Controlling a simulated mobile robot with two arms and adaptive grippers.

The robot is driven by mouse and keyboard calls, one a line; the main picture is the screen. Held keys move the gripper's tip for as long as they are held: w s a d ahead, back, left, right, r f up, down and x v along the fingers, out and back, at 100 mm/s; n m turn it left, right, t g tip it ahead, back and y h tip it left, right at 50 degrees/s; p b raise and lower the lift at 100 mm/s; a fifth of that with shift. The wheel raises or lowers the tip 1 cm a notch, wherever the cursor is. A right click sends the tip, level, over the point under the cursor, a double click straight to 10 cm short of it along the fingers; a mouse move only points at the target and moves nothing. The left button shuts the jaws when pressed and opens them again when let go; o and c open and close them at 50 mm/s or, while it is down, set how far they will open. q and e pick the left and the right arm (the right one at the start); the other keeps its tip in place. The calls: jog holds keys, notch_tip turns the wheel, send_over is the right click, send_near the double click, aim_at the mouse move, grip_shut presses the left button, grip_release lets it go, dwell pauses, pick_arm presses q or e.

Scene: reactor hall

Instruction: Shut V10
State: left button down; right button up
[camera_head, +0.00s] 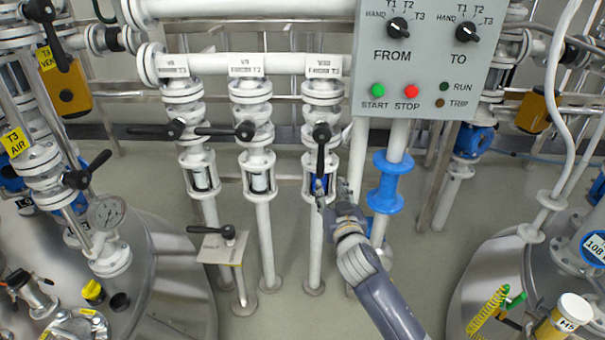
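The levers of the other two, the middle lever (222,131) and left lever (158,130), point sideways to the left. My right gripper (330,192) is at the lower end of the rightmost lever, its fingers apart. Whether it touches the lever I cannot tell. My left gripper is not in view.
A grey control panel (430,75) with FROM and TO knobs hangs right of the valves. A blue-banded pipe (387,182) stands close right of my gripper. A small lever on a stand (222,250) is lower left. Steel vessels stand at both sides.

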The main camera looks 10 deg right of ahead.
aim_at(322, 163)
jog(key=shift+t, duration=0.4)
jog(key=w+r, duration=0.1)
jog(key=w, duration=0.2)
jog(key=w+b, duration=0.1)
jog(key=w, duration=0.2)
jog(key=w+r+b, duration=0.1)
jog(key=w, duration=0.2)
jog(key=shift+w+r, duration=0.2)
jog(key=shift+r, duration=0.1)
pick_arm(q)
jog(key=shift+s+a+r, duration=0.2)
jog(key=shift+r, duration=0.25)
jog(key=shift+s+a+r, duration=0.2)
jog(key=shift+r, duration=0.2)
pick_arm(e)
jog(key=shift+w, duration=0.85)
jog(key=shift+c, duration=0.6)
grip_shut()
